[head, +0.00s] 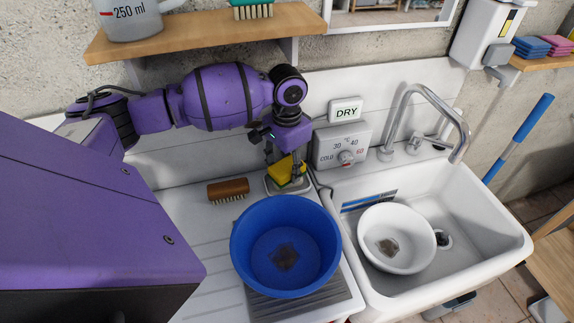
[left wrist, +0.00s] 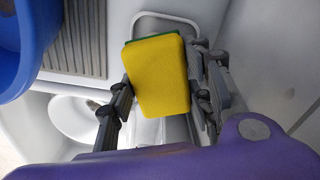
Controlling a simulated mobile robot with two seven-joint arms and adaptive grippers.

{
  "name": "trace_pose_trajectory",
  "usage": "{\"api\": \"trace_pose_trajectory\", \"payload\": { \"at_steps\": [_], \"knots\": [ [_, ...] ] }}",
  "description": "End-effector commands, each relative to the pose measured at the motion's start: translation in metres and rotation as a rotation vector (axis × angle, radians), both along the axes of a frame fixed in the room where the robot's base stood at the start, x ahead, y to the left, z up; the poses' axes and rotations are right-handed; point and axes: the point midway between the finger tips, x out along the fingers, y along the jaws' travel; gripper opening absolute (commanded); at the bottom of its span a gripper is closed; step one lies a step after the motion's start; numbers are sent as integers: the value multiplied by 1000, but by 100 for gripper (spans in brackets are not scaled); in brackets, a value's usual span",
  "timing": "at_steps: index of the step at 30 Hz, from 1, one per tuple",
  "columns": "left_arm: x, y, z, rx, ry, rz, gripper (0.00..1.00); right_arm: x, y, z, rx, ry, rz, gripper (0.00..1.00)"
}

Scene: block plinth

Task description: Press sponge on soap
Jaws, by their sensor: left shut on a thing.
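My left gripper (head: 283,166) is shut on a yellow sponge (head: 280,174) with a green layer. In the left wrist view, the sponge (left wrist: 160,78) sits between the two fingers, and a thin green edge shows at its far end. In the head view, the sponge is over a small pale dish (head: 271,187) at the back of the drainboard, behind the blue basin. The dish rim (left wrist: 168,15) also shows beyond the sponge in the left wrist view. I cannot make out soap; the sponge and gripper cover much of the dish. Whether the sponge touches anything below is unclear. My right gripper is out of view.
The blue basin (head: 238,245) stands just in front of the dish. A wooden brush (head: 228,188) lies to the left. A white bowl (head: 372,255) sits in the sink (head: 492,250).

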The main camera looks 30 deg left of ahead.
Motion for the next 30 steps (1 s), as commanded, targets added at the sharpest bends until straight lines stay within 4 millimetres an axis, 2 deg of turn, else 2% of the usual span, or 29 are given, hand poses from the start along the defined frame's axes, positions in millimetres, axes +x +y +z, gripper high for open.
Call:
{"api": "trace_pose_trajectory", "payload": {
  "at_steps": [15,30],
  "knots": [
    [0,0,0,0,0,0,25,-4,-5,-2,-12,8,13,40],
    [0,0,-1,0,1,0,25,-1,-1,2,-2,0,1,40]
  ]
}}
